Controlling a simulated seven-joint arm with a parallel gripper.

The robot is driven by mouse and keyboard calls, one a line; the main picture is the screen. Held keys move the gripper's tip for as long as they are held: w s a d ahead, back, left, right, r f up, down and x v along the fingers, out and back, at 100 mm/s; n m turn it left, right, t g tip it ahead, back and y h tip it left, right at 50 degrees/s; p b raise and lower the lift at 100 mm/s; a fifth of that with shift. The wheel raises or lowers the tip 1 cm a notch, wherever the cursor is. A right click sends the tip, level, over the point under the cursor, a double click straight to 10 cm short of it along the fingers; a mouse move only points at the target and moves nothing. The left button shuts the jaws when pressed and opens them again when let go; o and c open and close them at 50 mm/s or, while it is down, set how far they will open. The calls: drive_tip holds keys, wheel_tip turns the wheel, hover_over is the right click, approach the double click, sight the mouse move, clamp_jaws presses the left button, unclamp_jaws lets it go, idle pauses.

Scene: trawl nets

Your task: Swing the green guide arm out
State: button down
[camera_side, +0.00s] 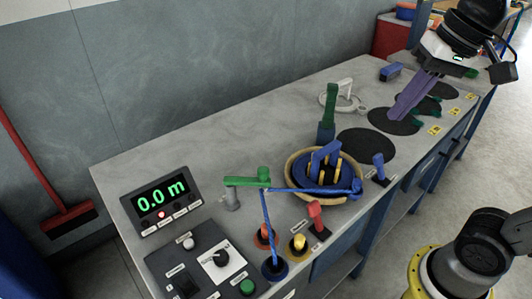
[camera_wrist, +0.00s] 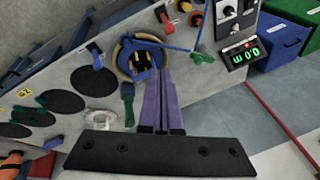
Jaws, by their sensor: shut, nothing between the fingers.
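The green guide arm (camera_side: 247,181) sits on a short grey post near the display, left of the net drum. It points right, and a blue rope (camera_side: 315,189) bends at its free end. The rope runs to the blue and yellow drum (camera_side: 322,172) and down to a blue roller (camera_side: 274,268). In the wrist view the guide arm (camera_wrist: 203,58) is small, beyond the fingers at upper right. My gripper (camera_side: 392,115), with long purple fingers, is far to the right of the guide arm, above the black discs. Its fingers (camera_wrist: 155,58) are together and empty.
An upright green lever (camera_side: 329,103) on a blue base stands behind the drum. A red lever (camera_side: 316,215) and a blue lever (camera_side: 379,167) stand near the front edge. The display (camera_side: 162,198) reads 0.0 m. A white ring-shaped fitting (camera_side: 330,101) lies at the back.

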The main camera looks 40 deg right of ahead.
drive_tip(key=w+a+r+m+g+y, duration=0.1)
drive_tip(key=w+m+g, duration=0.1)
drive_tip(key=w, duration=0.7)
drive_tip(key=w+a+r+m+g+y, duration=0.1)
drive_tip(key=w+a+m+g, duration=0.1)
drive_tip(key=w, duration=0.7)
drive_tip(key=w+f+g, duration=0.2)
drive_tip(key=w+f, duration=0.8)
drive_tip(key=f, duration=0.2)
drive_tip(key=shift+w+f+m, duration=0.15)
drive_tip(key=shift+f+m, duration=0.15)
approach(247, 180)
drive_tip(key=shift+s+d+f, duration=0.35)
drive_tip(key=shift+d+f, duration=0.2)
drive_tip(key=shift+f, duration=0.15)
drive_tip(key=shift+s+d+f, duration=0.4)
drive_tip(key=shift+d+f, duration=0.1)
drive_tip(key=shift+f, duration=0.2)
drive_tip(key=shift+s+d+f, duration=0.35)
drive_tip(key=shift+d+f, duration=0.2)
drive_tip(key=shift+f, duration=0.1)
